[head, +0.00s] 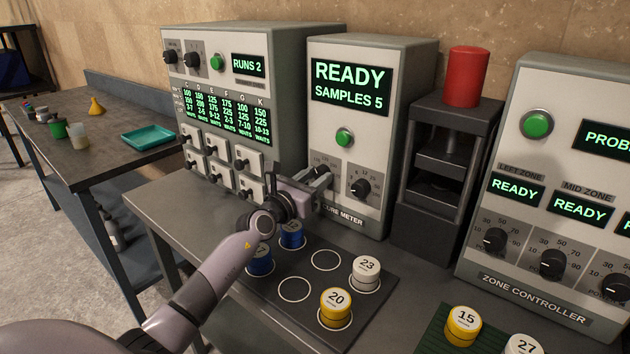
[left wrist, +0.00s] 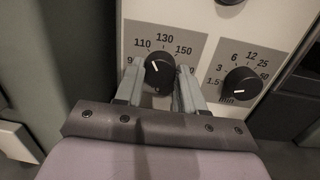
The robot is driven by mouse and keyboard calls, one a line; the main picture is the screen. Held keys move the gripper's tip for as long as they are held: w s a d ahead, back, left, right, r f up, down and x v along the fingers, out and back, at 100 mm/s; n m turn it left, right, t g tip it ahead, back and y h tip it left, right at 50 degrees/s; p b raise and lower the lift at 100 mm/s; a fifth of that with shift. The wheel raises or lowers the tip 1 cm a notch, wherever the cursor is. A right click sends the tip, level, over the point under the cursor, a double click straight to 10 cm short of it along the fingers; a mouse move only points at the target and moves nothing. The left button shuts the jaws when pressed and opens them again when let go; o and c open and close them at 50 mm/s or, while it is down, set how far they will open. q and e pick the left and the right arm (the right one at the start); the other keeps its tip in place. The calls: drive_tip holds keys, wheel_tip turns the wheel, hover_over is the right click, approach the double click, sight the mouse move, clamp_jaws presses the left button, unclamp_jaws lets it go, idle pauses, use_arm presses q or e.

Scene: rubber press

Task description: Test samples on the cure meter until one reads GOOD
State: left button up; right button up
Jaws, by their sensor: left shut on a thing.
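The cure meter (head: 330,215) is a grey-white box; its screen (head: 349,88) reads READY, SAMPLES 5. A green button (head: 344,138) sits below the screen. My left gripper (head: 318,180) is shut on the meter's left dial (left wrist: 159,72), its fingers on either side of the black knob. The white mark on this dial points up and left, near 110. The right dial (left wrist: 241,84), in minutes, points to the lower left, near 1.5. On a dark mat (head: 262,292) stand two blue samples (head: 260,262), a white sample 23 (head: 366,270) and a yellow sample 20 (head: 335,306).
Empty rings show on the mat. Sample 15 (head: 463,325) and sample 27 (head: 523,345) stand at the front right. A press with a red top (head: 467,76) and a zone controller (head: 540,190) stand right; a RUNS 2 panel (head: 235,50) stands left. A teal tray (head: 152,136) lies on the far table.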

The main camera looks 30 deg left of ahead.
use_arm(q)
drive_tip(key=m+b, duration=0.1)
drive_tip(key=m, duration=0.4)
drive_tip(key=shift+a+f+h, duration=0.1)
drive_tip(key=shift+f+h, duration=0.05)
drive_tip(key=shift+h, duration=0.25)
drive_tip(key=m+b, duration=0.1)
drive_tip(key=m, duration=0.3)
drive_tip(key=m+h+b, duration=0.1)
drive_tip(key=m, duration=0.3)
drive_tip(key=shift+b, duration=0.3)
drive_tip(key=shift+m+b, duration=0.7)
drive_tip(key=shift+m, duration=1.1)
drive_tip(key=o, duration=1)
drive_tip(key=shift+o, duration=0.2)
drive_tip(key=shift+s, duration=0.1)
drive_tip(key=shift+s+a+f, duration=0.1)
drive_tip(key=shift+s+a, duration=0.1)
drive_tip(key=shift+s, duration=0.95)
drive_tip(key=shift+s+a+r, duration=0.1)
drive_tip(key=shift+s+a, duration=0.1)
drive_tip(key=shift+s, duration=0.9)
drive_tip(key=shift+s+a+f, duration=0.1)
drive_tip(key=shift+s+a, duration=0.1)
drive_tip(key=shift+s, duration=0.95)
